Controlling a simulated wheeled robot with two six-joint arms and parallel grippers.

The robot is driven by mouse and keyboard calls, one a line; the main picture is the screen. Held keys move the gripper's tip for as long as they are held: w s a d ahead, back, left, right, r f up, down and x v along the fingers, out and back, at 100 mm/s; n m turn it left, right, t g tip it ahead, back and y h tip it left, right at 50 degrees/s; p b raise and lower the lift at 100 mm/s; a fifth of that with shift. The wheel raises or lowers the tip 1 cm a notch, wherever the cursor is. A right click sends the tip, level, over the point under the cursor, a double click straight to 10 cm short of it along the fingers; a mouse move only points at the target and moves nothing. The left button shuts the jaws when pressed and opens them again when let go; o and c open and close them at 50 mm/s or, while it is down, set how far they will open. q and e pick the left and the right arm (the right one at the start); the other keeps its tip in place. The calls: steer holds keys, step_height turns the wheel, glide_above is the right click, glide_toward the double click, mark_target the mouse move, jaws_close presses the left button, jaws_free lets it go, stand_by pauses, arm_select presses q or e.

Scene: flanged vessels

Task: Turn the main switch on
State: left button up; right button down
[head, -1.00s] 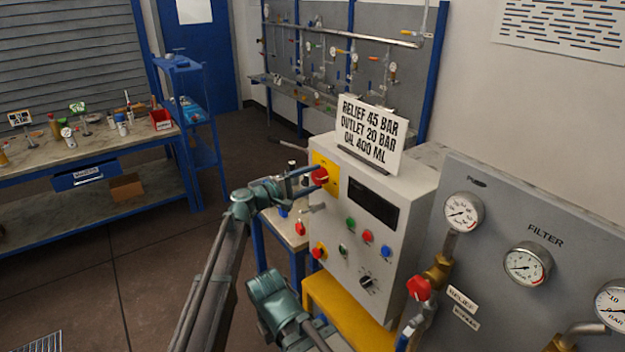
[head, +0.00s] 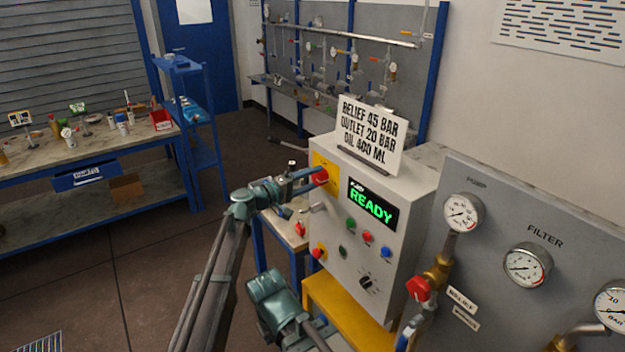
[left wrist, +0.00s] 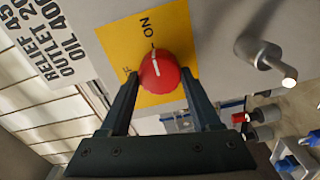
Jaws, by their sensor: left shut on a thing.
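The main switch is a red round knob on a yellow plate (left wrist: 118,42), high on the left of the grey control box's front; the knob shows in the head view (head: 321,176) and the left wrist view (left wrist: 162,74). The knob's white line points at the mark by the word ON. My left gripper (left wrist: 160,78) is shut on the knob, one finger on each side; it also shows in the head view (head: 312,178). The box's display (head: 372,205) is lit and reads READY in green. My right gripper is not in view.
Below the display are several coloured buttons and a black selector knob (head: 369,284). Another red knob (head: 319,251) on yellow sits lower left. A sign (head: 370,135) stands on the box. The gauge panel (head: 490,200) is at right, a workbench (head: 90,165) at far left.

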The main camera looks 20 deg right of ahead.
arm_select(q)
steer(key=shift+s+f, duration=0.1)
steer(key=o, duration=1.4)
steer(key=v, duration=1.3)
steer(key=shift+a, duration=0.4)
steer(key=s+a+f+m+g+y, duration=0.2)
steer(key=s+a+f+g+y, duration=0.2)
steer(key=s+a+f+y, duration=1.05)
steer(key=s+a+f+g+y, duration=0.1)
steer(key=s+a+f+y, duration=0.1)
steer(key=s+a+f, duration=0.7)
steer(key=s+d+m, duration=0.1)
steer(key=s+d, duration=0.1)
steer(key=s+d+r+m+g+y, duration=0.1)
steer(key=s+d, duration=0.2)
steer(key=s+d+r+m, duration=0.1)
steer(key=s+d, duration=0.2)
steer(key=shift+s+d+m+y, duration=0.15)
steer(key=shift+d+m+y, duration=0.05)
steer(key=shift+m+y, duration=0.15)
